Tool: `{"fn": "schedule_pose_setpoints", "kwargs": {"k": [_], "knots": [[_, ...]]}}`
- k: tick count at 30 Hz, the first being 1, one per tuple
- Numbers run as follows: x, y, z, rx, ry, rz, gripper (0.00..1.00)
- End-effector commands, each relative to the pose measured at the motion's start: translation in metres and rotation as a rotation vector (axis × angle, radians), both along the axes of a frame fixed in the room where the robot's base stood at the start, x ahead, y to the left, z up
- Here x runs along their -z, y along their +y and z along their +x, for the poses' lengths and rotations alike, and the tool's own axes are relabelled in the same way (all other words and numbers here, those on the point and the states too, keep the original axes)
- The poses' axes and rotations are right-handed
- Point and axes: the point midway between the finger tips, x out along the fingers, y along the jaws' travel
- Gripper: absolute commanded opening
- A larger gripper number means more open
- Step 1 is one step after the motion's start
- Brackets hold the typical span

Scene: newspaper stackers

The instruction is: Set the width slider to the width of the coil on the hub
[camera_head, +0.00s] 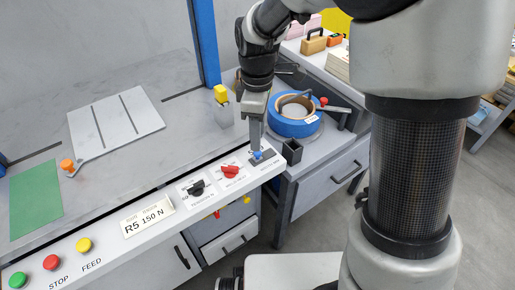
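The width slider (259,155) has a small blue knob on a dark plate at the right end of the sloping control panel (115,250). My gripper (257,148) points down directly over it, with its fingertips at or just above the knob. Whether they touch or grip it I cannot tell. A blue coil (290,128) sits on the hub at the right, behind my gripper. It has a tan core and a small white label. The slider's scale is too small to read.
Black (197,188) and red (230,171) rotary knobs sit left of the slider. A plate (149,217) reads "R5 150 N". Green, red and yellow buttons are at the far left. A dark square holder (292,151) stands close right of the slider. A blue post (206,45) rises behind.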

Motion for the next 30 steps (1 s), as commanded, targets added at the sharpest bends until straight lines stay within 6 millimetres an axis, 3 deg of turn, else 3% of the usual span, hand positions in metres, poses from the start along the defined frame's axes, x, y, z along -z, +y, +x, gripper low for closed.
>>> {"fn": "schedule_pose_setpoints", "kwargs": {"k": [3, 9, 20, 21, 27, 30], "knots": [[0.026, 0.000, -0.001, 0.000, 0.004, -0.001, 0.37], [0.048, 0.000, 0.000, 0.000, 0.002, 0.000, 0.37], [0.053, 0.000, 0.000, 0.001, 0.000, 0.000, 0.37], [0.053, 0.000, 0.000, 0.001, 0.000, 0.000, 0.35], [0.053, 0.000, 0.000, 0.001, 0.000, 0.000, 0.01], [0.053, 0.000, 0.000, 0.001, 0.000, 0.000, 0.00]]}}
